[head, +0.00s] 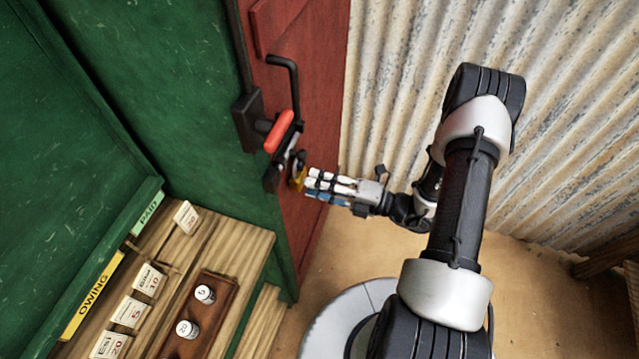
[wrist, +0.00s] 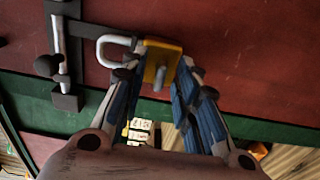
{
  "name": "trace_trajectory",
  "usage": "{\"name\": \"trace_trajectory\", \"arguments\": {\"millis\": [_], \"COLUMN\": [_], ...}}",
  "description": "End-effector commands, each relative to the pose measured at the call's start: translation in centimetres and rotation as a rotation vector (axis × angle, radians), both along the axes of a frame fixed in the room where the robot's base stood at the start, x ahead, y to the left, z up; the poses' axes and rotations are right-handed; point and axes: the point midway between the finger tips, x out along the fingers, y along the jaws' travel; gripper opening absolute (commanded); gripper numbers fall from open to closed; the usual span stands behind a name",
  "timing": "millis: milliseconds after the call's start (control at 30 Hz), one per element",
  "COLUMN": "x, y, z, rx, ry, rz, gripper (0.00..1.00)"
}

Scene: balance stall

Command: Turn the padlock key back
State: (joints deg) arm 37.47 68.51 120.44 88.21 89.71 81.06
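The brass-yellow padlock (wrist: 165,54) hangs at the dark latch on the red door, and it also shows in the head view (head: 298,172). Its grey shackle (wrist: 113,44) reaches left towards the hasp; I cannot tell whether it is fully seated. A small grey piece that looks like the key (wrist: 160,77) sticks out of the padlock's face towards me. My gripper (wrist: 157,82) is open, with one finger on each side of the padlock and key. In the head view my gripper (head: 312,183) points left at the padlock, and its fingers partly hide it. I cannot tell whether they touch it.
A red-handled bolt (head: 279,131) sits above the padlock on the red door (head: 318,95). A green wall stands left. A wooden counter (head: 232,250) below left holds white cards and a brown tray (head: 219,318) with small weights. Corrugated metal (head: 400,90) stands behind my arm.

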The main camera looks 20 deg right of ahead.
Motion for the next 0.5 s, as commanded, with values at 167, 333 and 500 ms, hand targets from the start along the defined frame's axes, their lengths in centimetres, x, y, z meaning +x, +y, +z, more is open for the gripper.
{"name": "trace_trajectory", "arguments": {"millis": [167, 333, 500], "x": [-0.01, -0.01, -0.01], "y": [-0.03, -0.03, -0.03], "z": [0.00, 0.00, 0.00], "rx": [0.000, 0.000, 0.000], "ry": [0.000, 0.000, 0.000], "rz": [0.000, 0.000, 0.000], "gripper": [0.16, 0.04, 0.00]}}
